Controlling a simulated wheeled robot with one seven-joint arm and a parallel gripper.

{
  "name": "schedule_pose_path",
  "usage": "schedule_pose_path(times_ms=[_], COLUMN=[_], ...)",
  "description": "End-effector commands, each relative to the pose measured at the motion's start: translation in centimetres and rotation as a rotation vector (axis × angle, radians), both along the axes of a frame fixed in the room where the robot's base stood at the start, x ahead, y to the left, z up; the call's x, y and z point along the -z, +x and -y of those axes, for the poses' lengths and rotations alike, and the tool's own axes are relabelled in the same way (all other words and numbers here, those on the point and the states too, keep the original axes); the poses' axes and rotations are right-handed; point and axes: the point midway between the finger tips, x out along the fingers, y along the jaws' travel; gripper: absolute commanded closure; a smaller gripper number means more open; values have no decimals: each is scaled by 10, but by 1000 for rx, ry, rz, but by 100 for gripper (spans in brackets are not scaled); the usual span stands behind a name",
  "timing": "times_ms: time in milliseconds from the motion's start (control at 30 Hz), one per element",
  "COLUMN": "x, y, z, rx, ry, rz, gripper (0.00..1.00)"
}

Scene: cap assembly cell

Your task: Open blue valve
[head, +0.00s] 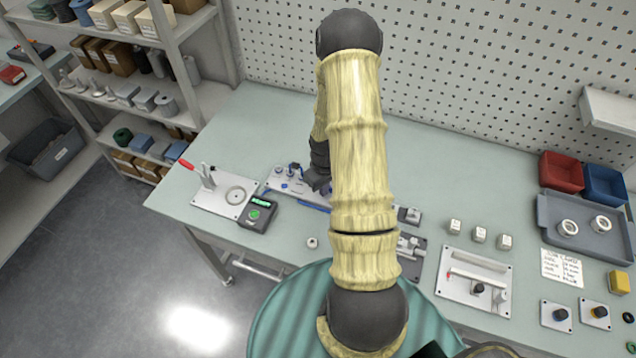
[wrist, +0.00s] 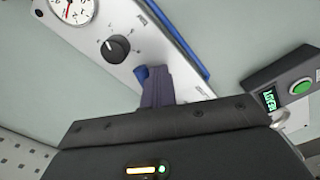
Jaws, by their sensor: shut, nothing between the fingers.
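In the wrist view, a small blue part (wrist: 142,75), which looks like the blue valve's handle, shows beside my gripper's fingers (wrist: 156,80). It is mostly hidden behind them, and I cannot tell whether they touch. The fingers are shut with nothing between them, over a light grey panel (wrist: 100,57). The panel also carries a black knob (wrist: 118,48) and a round white gauge (wrist: 72,8) with a red needle. In the head view, my dark gripper (head: 318,180) is at the panel (head: 272,184) on the bench, and my arm hides the panel's right part.
A dark box with a lit green display and green button (wrist: 300,87) stands close to the panel; it also shows in the head view (head: 258,214). A white fixture with a red-handled clamp (head: 212,197) is left. A grey tray (head: 556,240) and bins are right.

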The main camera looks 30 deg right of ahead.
Motion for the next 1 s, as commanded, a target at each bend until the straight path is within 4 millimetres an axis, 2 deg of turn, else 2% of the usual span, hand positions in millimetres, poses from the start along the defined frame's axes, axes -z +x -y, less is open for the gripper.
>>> schedule_pose_path(times_ms=[1000], x=[0], y=[-3], z=[12], rx=[0], ry=[-1], rz=[-1], gripper=[100])
